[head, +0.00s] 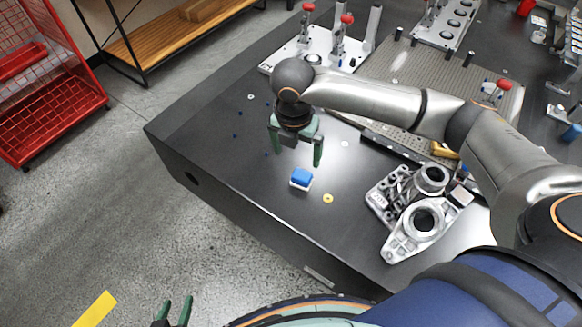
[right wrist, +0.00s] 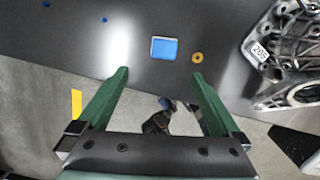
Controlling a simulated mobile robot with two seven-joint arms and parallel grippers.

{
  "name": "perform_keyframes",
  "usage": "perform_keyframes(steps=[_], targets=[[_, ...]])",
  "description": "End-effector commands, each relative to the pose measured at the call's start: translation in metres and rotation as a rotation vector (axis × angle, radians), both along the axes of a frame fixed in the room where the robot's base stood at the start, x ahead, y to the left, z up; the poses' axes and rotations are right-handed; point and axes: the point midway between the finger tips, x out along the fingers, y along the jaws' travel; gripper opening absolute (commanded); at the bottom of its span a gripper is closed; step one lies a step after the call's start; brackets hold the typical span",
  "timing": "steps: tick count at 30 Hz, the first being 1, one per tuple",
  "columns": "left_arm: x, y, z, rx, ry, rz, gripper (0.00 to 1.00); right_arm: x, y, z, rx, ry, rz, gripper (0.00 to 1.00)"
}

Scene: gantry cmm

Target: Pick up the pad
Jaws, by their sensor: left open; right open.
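The pad (head: 301,178) is a small block with a blue top and a white lower part, lying on the dark table near its front edge. In the right wrist view the pad (right wrist: 164,48) lies just beyond the fingertips, between their lines. My right gripper (head: 296,153) is open and empty, pointing down above the table, a little behind the pad in the head view. Its green fingers (right wrist: 160,73) are spread wide in the right wrist view. My left gripper (head: 174,312) is open and empty at the bottom edge, low in front of the table.
A yellow ring (head: 328,198) lies just right of the pad. A grey metal casting (head: 422,215) stands further right. Fixtures with red clamps (head: 345,20) and a perforated plate (head: 450,85) are behind. The table's left part is mostly clear. A red cart (head: 50,110) stands left.

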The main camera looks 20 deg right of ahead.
Motion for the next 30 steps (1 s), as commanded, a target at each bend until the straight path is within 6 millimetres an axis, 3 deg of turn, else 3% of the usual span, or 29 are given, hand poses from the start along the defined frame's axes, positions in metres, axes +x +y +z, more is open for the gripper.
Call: perform_keyframes(steps=[10, 17, 25, 30], targets=[[-0.001, -0.005, -0.008, -0.006, 0.006, -0.009, 0.5, 0.003, -0.007, -0.057, -0.005, 0.006, 0.001, 1.0], [0.002, -0.009, -0.005, -0.012, -0.002, -0.015, 0.5, 0.006, -0.01, -0.074, -0.004, 0.003, 0.0, 1.0], [0.004, -0.009, -0.011, -0.009, 0.004, -0.017, 0.5, 0.009, -0.021, -0.112, -0.004, 0.003, 0.001, 1.0], [0.005, -0.01, -0.011, -0.01, 0.002, -0.02, 0.5, 0.01, -0.022, -0.121, -0.004, 0.002, 0.002, 1.0]])
